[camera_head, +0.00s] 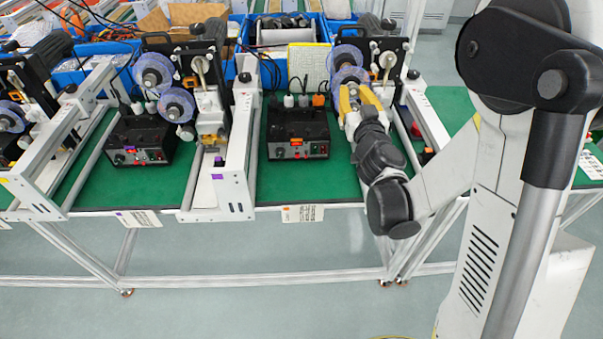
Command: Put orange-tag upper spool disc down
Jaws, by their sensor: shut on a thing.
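The orange-tag station (298,155) has a black control box with an orange marker, and an orange-tagged label (302,213) on the table edge below it. Translucent blue-purple spool discs show at its upright; one (344,55) is higher, and another (352,76) is just below it, overlapping in view. My gripper (350,92), with yellow fingers, reaches up from the front and is shut on a spool disc at its tips. The fingers and wrist hide part of the upright behind. I cannot tell whether the held disc touches the spindle.
The purple-tag station (140,140) stands left with two discs (153,72) on its upright. White frame rails (236,150) rise between stations. Blue bins (275,50) and cables crowd the back. Some green mat (277,187) is bare in front of the box.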

